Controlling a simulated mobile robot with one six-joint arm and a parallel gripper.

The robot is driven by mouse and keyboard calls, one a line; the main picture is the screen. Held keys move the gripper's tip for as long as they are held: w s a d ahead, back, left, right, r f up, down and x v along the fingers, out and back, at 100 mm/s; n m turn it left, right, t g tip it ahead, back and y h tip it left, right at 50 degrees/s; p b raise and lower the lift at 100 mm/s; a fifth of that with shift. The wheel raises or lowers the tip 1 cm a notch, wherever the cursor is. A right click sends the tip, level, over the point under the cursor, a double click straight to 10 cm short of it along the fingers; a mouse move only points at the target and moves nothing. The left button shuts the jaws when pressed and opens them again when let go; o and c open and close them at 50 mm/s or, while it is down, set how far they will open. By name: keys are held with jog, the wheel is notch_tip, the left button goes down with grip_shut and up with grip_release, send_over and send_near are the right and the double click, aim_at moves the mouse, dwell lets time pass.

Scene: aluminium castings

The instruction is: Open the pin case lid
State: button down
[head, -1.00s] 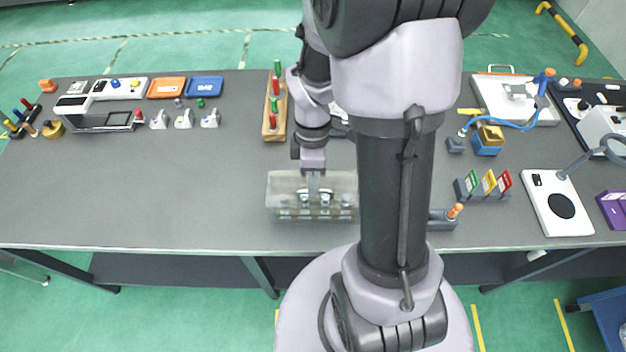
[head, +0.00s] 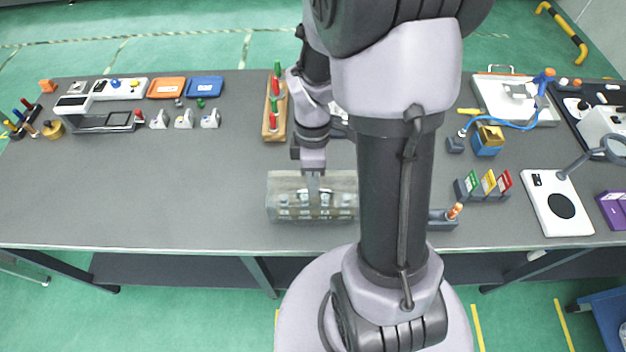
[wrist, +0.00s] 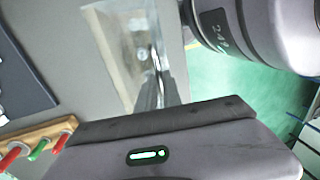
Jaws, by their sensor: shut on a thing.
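The pin case (head: 285,213) is a translucent box near the front edge of the table, left of my arm. Pale pins show inside it. Its clear lid (head: 284,180) is hard to tell from the body, and I cannot judge its exact angle. My gripper (head: 313,198) reaches down onto the case from behind, fingers shut on the lid. In the wrist view the fingers (wrist: 157,85) are close together against the case (wrist: 118,50); the exact contact is partly hidden.
A wooden rack (head: 267,127) with red and green handles stands behind the case. My arm hides the table to its right. A grey block (head: 441,222) with an orange-topped peg sits right of my arm. The table left of the case is clear.

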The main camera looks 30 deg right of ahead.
jog(key=shift+r, duration=0.15)
jog(key=p, duration=0.1)
jog(key=r+p, duration=0.1)
jog(key=g+p, duration=0.1)
jog(key=p, duration=0.1)
jog(key=shift+w+d+r+y, duration=0.25)
jog(key=shift+w+y, duration=0.05)
jog(key=shift+y, duration=0.1)
jog(key=p, duration=0.2)
jog(key=w+r+g+y+p, duration=0.1)
jog(key=p, duration=0.1)
jog(key=shift+d+g, duration=0.3)
jog(key=w+g+y+p, duration=0.1)
jog(key=p, duration=0.2)
jog(key=shift+d+r, duration=0.35)
jog(key=shift+d, duration=0.05)
jog(key=shift+w+d+r+g+y+p, duration=0.15)
jog(key=shift+w+d+g+y+p, duration=0.25)
jog(key=shift+w+g+p, duration=0.65)
jog(key=w+d+f+b, duration=0.5)
jog(key=w+d+f, duration=0.1)
jog(key=w, duration=0.3)
jog(key=shift+w+d, duration=0.25)
jog(key=shift+d, duration=0.2)
jog(key=shift+t, duration=0.25)
